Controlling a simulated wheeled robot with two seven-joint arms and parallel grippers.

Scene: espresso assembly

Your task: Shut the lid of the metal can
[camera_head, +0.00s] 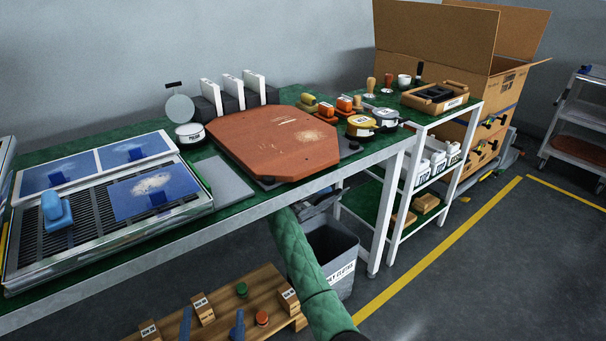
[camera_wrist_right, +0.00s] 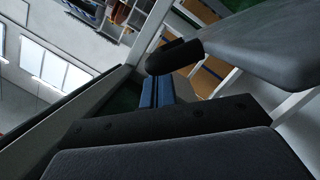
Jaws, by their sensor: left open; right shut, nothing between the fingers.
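The metal can (camera_head: 189,134) is a short, round, pale can with a dark-lettered label. It stands on the green table top behind the grey mat. Its lid (camera_head: 180,109), a round grey disc with a dark tab on top, stands up above the can, open. My left gripper's two blue fingers (camera_head: 212,323) show apart at the bottom edge, low in front of the table and far from the can. My right arm reaches up to the table's front edge; its blue fingers (camera_wrist_right: 158,91) are together and empty in the right wrist view, also away from the can.
A large reddish-brown board (camera_head: 272,143) lies right of the can, with dark blocks holding white packs (camera_head: 230,92) behind. A metal tray with blue panels (camera_head: 105,215) is at left. A grey bin (camera_head: 335,258) and wooden pallet (camera_head: 215,308) are below the table.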

